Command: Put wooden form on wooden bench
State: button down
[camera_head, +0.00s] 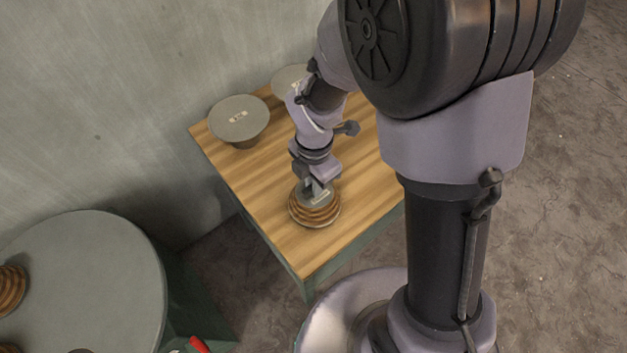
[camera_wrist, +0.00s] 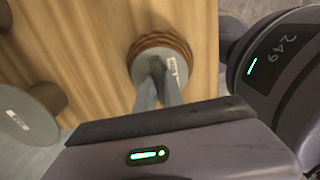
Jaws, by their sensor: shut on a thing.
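A ribbed wooden form (camera_head: 314,216) with a grey top and a small label is at the front part of the wooden bench (camera_head: 262,188). My gripper (camera_head: 317,190) is above it with the fingers pointing down, shut on the form's top. In the wrist view the form (camera_wrist: 176,43) lies between and beyond the fingertips (camera_wrist: 157,66), with the bench's wood grain around it. The form appears upright and at the bench surface; whether its underside touches the wood cannot be told.
A grey round-topped form (camera_head: 238,119) stands at the bench's back left corner, and another (camera_head: 288,78) stands behind my arm. A round grey table (camera_head: 95,262) at the lower left bears ribbed wooden forms (camera_head: 11,288). The bench's left middle is clear.

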jog(key=shift+a+f, duration=0.1)
jog(key=shift+f, duration=0.7)
jog(key=c, duration=1.5)
grip_release()
jog(key=shift+o, duration=0.2)
jog(key=shift+r, duration=0.15)
notch_tip(320, 180, up, 12)
jog(key=p, duration=0.5)
notch_tip(320, 180, up, 7)
jog(key=m+t, duration=0.2)
jog(key=m, duration=0.6)
send_over(325, 196)
jog(key=s+d+r+m+t+y, duration=0.3)
jog(key=s+r+m, duration=0.7)
jog(key=m, duration=1.1)
jog(key=shift+t+h, duration=0.4)
jog(key=shift+h, duration=0.1)
jog(key=f+b, duration=0.2)
jog(key=d+f+b, duration=0.1)
jog(key=f+b, duration=0.1)
jog(key=shift+f, duration=0.3)
